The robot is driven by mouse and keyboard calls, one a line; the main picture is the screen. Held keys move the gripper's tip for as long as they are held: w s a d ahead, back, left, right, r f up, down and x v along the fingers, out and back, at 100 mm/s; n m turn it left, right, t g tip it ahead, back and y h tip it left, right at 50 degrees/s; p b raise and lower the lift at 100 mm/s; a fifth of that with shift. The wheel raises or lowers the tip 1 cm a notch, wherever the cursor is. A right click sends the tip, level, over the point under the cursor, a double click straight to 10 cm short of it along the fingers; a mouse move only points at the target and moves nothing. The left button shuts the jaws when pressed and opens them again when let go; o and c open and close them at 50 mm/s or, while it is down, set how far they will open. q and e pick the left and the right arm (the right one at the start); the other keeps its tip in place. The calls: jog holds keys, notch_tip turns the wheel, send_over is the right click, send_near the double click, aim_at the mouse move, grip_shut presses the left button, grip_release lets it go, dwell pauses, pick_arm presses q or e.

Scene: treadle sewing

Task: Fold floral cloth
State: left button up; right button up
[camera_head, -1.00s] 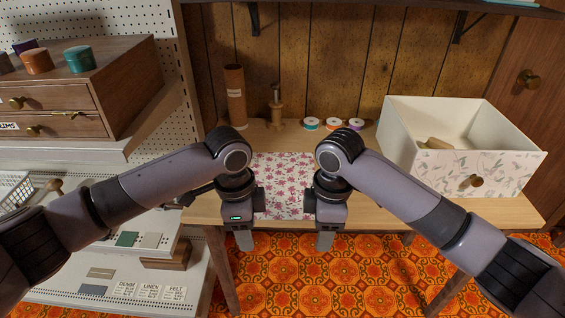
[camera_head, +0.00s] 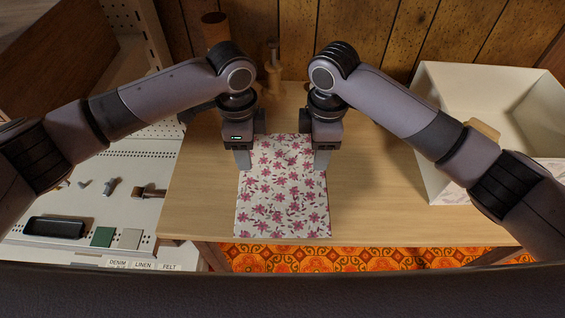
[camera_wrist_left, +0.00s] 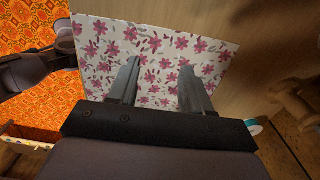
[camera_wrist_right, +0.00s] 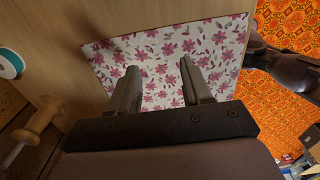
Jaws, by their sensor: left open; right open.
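The floral cloth (camera_head: 283,200), white with pink flowers, lies flat on the wooden table, its near edge close to the table's front edge. It also shows in the left wrist view (camera_wrist_left: 155,50) and the right wrist view (camera_wrist_right: 170,60). My left gripper (camera_head: 243,160) is open and empty at the cloth's left side, toward its far part. My right gripper (camera_head: 321,160) is open and empty at the cloth's right side, level with the left one. In both wrist views the fingers are apart over the cloth; I cannot tell whether they touch it.
The table (camera_head: 400,215) is bare on both sides of the cloth. A pegboard shelf (camera_head: 120,185) stands at left.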

aim_at(250, 179)
pick_arm(q)
notch_tip(250, 179, down, 7)
jog(key=shift+s+r, duration=0.1)
jog(key=shift+s, duration=0.05)
pick_arm(e)
jog(key=f, duration=0.6)
jog(key=shift+s+f, duration=0.2)
jog(key=shift+f, duration=0.2)
pick_arm(q)
jog(key=shift+f, duration=0.5)
pick_arm(e)
jog(key=shift+f, duration=0.5)
pick_arm(q)
jog(key=shift+f, duration=0.2)
pick_arm(e)
jog(key=shift+f, duration=0.15)
pick_arm(q)
jog(key=shift+r, duration=0.1)
grip_shut()
pick_arm(e)
grip_shut()
pick_arm(q)
jog(key=shift+r, duration=0.1)
